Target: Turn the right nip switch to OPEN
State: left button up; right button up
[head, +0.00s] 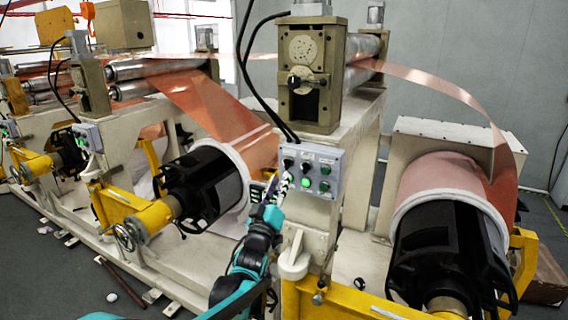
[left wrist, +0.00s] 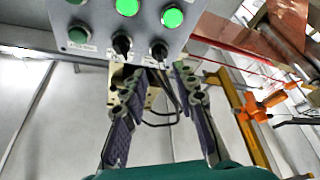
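The grey control box (head: 310,172) is on the machine's post in the middle of the head view. Its upper row has two black switches, a left one (head: 288,163) and a right one (head: 307,166). The left wrist view shows the box upside down, so the right switch (left wrist: 122,45) lies left of the other (left wrist: 159,50). My left gripper (head: 273,188) is in front of the box's lower left side. Its fingers (left wrist: 158,74) are apart and empty, just short of the switches. Labels are too small to read. My right gripper is out of view.
Green buttons (head: 306,183) sit beside and below the switches; some are lit. Copper foil rolls stand left (head: 262,150) and right (head: 430,180) of the post. Yellow arms (head: 360,303) and a cream pipe (head: 294,264) lie low near my arm.

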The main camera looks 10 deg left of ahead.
aim_at(285, 166)
pick_arm(q)
jog(key=x, duration=0.6)
jog(key=shift+f+p, duration=0.1)
jog(key=shift+p, duration=0.3)
grip_shut()
